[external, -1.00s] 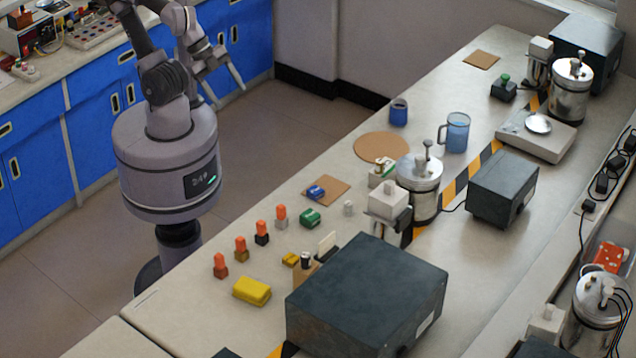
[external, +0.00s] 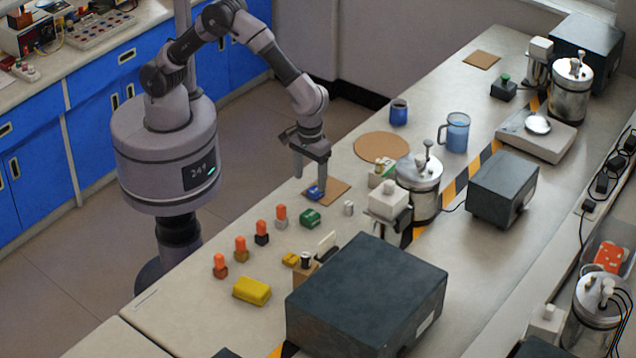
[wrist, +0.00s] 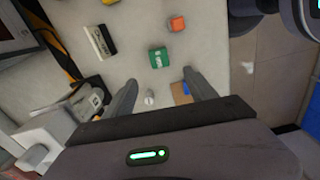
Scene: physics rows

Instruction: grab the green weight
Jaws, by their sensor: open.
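The green weight (external: 309,217) is a small green block on the bench, just in front of a brown square mat. It also shows in the wrist view (wrist: 159,58), beyond my fingertips and roughly in line with the gap between them. My gripper (external: 311,183) is open and points down over the mat, behind the green weight in the external view. In the wrist view its fingers (wrist: 161,80) are apart, with nothing clamped between them. A small blue block (external: 315,192) on the mat is close to one fingertip and partly hidden in the wrist view.
A small white cylinder (external: 348,208) stands right of the green weight. Several orange-topped pieces (external: 262,232) stand to its left, with a yellow block (external: 252,291) nearer. A metal canister (external: 425,200) and a large dark box (external: 365,290) limit room to the right.

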